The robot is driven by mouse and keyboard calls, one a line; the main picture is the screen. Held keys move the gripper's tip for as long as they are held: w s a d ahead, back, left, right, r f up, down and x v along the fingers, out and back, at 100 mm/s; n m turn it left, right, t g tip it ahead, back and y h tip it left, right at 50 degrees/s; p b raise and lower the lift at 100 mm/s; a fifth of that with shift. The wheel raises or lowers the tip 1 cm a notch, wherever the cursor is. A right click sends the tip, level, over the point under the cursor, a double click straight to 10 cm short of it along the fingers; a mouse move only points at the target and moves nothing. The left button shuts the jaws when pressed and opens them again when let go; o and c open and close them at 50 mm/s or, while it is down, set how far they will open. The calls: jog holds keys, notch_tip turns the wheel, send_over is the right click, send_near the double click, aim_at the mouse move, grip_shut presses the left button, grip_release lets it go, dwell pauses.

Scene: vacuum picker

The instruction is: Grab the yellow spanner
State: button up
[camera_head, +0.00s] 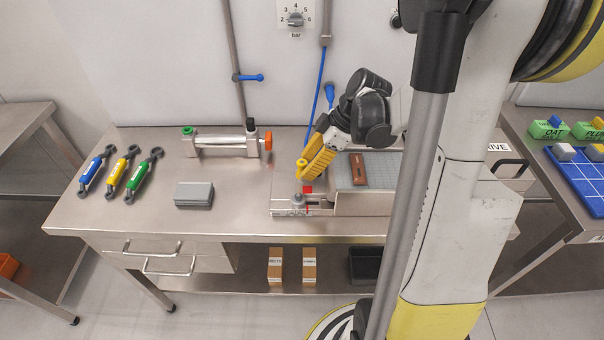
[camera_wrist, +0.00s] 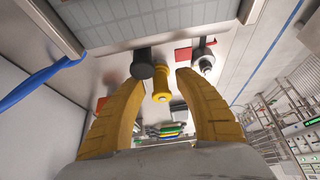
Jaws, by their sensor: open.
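The yellow spanner (camera_head: 124,175) lies on the left of the steel bench, between a blue spanner (camera_head: 96,171) and a green one (camera_head: 144,174). Each has a coloured grip and dark ring ends. My gripper (camera_head: 304,170) is well to the right of them, low over a metal fixture (camera_head: 290,212). In the wrist view my gripper (camera_wrist: 160,84) has its yellow fingers apart. A small yellow knobbed part (camera_wrist: 161,84) and a dark round end show between or just beyond the fingers; I cannot tell whether they touch. The coloured grips (camera_wrist: 172,130) look small and far off there.
A grey box (camera_head: 194,194) and a clamped cylinder with an orange knob (camera_head: 228,145) stand between the spanners and my gripper. A grey gridded plate (camera_head: 378,169) with a brown block is at right. A blue hose (camera_head: 318,85) hangs behind. The bench's front left is clear.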

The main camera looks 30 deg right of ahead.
aim_at(299, 162)
jog(key=shift+w+a+f+b, duration=0.2)
jog(key=shift+a+f+b, duration=0.1)
jog(key=shift+f, duration=0.35)
grip_shut()
jog(key=shift+r, duration=0.15)
jog(key=shift+r+p, duration=1.85)
jog(key=shift+r, duration=0.55)
